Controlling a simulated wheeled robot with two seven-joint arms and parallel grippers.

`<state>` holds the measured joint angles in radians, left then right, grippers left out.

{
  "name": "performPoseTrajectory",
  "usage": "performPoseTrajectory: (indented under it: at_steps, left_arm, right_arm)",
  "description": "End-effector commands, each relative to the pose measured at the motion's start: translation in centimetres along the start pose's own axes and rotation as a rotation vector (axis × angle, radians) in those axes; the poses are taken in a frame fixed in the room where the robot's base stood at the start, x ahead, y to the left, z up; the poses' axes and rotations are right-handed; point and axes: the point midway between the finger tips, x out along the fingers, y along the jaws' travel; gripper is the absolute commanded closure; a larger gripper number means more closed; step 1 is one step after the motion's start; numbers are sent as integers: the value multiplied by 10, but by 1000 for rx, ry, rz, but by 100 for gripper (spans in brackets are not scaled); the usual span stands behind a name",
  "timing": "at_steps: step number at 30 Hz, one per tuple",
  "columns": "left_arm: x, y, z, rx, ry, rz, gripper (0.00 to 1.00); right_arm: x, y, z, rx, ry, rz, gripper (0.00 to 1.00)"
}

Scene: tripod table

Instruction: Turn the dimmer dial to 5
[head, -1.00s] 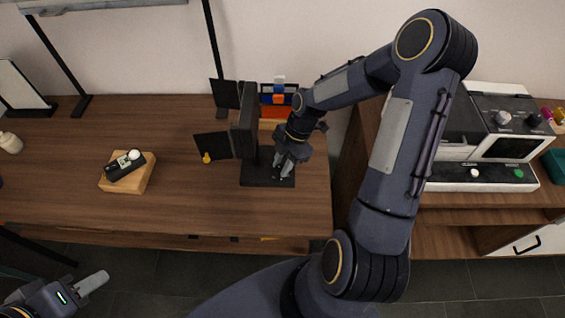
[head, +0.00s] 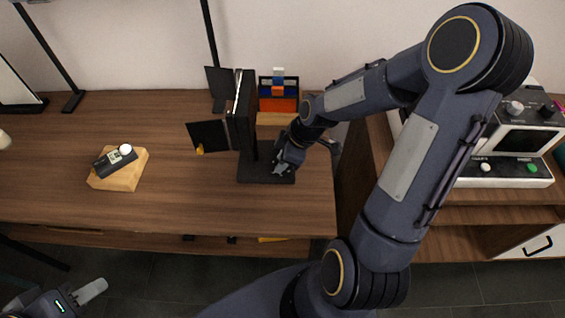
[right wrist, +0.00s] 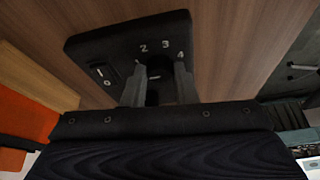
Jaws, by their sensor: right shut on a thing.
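The dimmer dial (right wrist: 154,74) is a dark round knob on a black base (right wrist: 110,48) in the right wrist view. White marks 2, 3 and 4 show around it; a 5 and the dial's pointer cannot be made out. My right gripper (right wrist: 160,69) has its fingers on both sides of the dial and is shut on it. In the head view, this right gripper (head: 285,165) is down at the base (head: 250,174) of a black panel lamp (head: 241,115) and hides the dial. My left gripper (head: 92,290) is low at the left, away from the table; its opening is unclear.
A rocker switch (right wrist: 103,75) marked I and O sits beside the dial. A wooden block (head: 127,180) with a small black device (head: 115,160) is at the left. A blue and orange box (head: 279,98) stands behind the lamp. A console (head: 515,145) is at the right.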

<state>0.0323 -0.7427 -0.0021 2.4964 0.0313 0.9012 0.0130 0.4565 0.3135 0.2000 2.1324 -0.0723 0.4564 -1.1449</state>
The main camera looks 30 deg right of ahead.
Motion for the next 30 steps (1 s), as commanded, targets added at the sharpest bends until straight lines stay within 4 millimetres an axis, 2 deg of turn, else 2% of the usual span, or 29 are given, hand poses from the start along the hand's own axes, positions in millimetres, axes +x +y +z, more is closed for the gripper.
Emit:
performPoseTrajectory:
  at_steps: [17,30]
  left_arm:
    - [37,-17,19,0,0,0,64]
    - [83,-38,42,0,0,0,64]
  right_arm:
    - [4,-5,-1,490,3,210,97]
    - [7,-6,-2,874,4,368,97]
